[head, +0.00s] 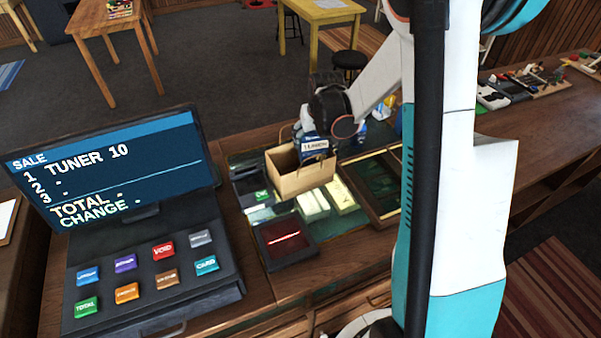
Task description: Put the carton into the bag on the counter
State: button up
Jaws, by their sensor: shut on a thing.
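The open brown paper bag (290,180) stands upright on the wooden counter (285,287), right of the cash register. A small blue and white carton (315,146) is at the bag's right side, at or just above its rim. My gripper (313,132) is shut on the carton from above and behind. I cannot tell whether the carton's lower end is inside the bag or in front of it. The inside of the bag is mostly hidden, and the fingertips are hard to make out.
The register screen (110,165) reads "TUNER 10". Pale packets (340,193) and a wooden-framed green tray (375,185) lie to the right. My arm blocks the view right of centre.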

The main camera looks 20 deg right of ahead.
jog(key=shift+f+b, duration=0.5)
jog(key=shift+f, duration=0.2)
jog(key=shift+s+f+b, duration=0.2)
jog(key=shift+f+b, duration=0.3)
jog(key=shift+f, duration=0.05)
jog(key=shift+w+f, duration=0.3)
jog(key=shift+s+r, duration=0.15)
jog(key=shift+r, duration=0.05)
jog(key=o, duration=1.2)
